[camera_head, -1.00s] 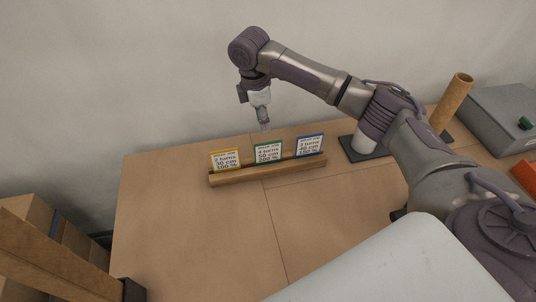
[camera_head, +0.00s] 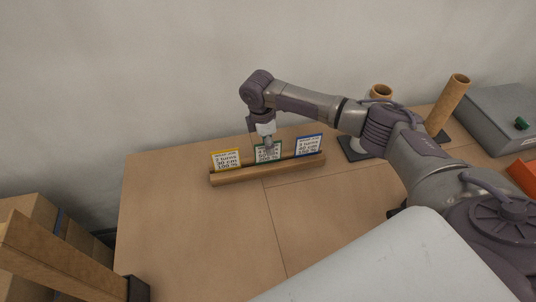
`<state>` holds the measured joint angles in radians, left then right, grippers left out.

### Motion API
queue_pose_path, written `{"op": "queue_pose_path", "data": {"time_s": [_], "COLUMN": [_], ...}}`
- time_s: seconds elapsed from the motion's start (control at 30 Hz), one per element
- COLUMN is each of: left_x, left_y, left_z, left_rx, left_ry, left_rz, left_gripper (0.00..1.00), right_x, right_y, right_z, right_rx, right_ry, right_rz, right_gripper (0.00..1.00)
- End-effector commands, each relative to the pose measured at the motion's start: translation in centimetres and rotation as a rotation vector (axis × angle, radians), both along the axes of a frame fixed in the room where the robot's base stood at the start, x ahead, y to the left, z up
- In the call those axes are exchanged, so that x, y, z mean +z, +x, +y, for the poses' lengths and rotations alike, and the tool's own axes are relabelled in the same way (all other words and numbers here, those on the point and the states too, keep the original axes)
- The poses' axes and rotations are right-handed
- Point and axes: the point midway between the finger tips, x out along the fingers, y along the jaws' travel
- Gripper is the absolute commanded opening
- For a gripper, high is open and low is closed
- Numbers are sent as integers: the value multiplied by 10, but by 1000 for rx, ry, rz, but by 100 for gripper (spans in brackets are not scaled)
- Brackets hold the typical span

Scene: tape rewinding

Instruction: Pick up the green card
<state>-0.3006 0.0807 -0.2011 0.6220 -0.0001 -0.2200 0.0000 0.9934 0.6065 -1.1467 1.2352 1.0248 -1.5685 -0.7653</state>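The green-edged card (camera_head: 263,157) stands upright in the middle of a wooden card holder (camera_head: 240,177), between a yellow-edged card (camera_head: 226,160) on the left and a blue-edged card (camera_head: 310,147) on the right. My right gripper (camera_head: 268,146) points down at the top of the green card and covers part of its upper text. Its fingers are small and seen edge-on, so I cannot tell whether they are open or touch the card. My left gripper is not in view.
Two cardboard tubes stand at the right, one behind my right arm (camera_head: 381,91) and one farther right (camera_head: 448,103). A grey box (camera_head: 490,110) with a green button is at the far right. The table (camera_head: 190,235) in front of the holder is clear.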

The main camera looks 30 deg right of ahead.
Motion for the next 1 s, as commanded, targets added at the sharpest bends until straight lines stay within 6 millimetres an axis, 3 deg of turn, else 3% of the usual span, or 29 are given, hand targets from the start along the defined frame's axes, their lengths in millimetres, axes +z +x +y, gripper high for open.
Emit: {"op": "queue_pose_path", "data": {"time_s": [0.8,1.0], "left_x": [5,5], "left_y": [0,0], "left_z": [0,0], "left_rx": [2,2], "left_ry": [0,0], "left_rz": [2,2], "left_gripper": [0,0], "right_x": [-4,-4], "right_y": [0,0], "right_z": [0,0], "right_rx": [0,0], "right_ry": [0,0], "right_rz": [-1,-1], "right_gripper": [33,2]}}
